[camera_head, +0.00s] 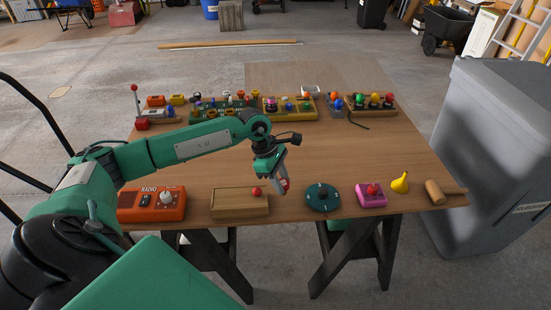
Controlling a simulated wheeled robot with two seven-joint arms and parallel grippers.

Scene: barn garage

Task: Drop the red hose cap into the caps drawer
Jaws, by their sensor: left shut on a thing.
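My left gripper (281,186) reaches over the table from the left, pointing down above the front middle. It is shut on a small red thing (285,184), which looks like the red hose cap; the fingers hide most of it. A low wooden box with a red knob (232,205) stands at the front edge, just left of the gripper. It may be the caps drawer, but I cannot read a label or tell whether it is open. The gripper is apart from it. My right gripper is not in view.
An orange radio (150,205) stands left of the box. A dark green disc (322,197), a pink box (370,195), a yellow pear-like object (400,183) and a mallet (445,191) lie to the right. Trays of colourful knobs line the back. The table's (355,155) middle is clear.

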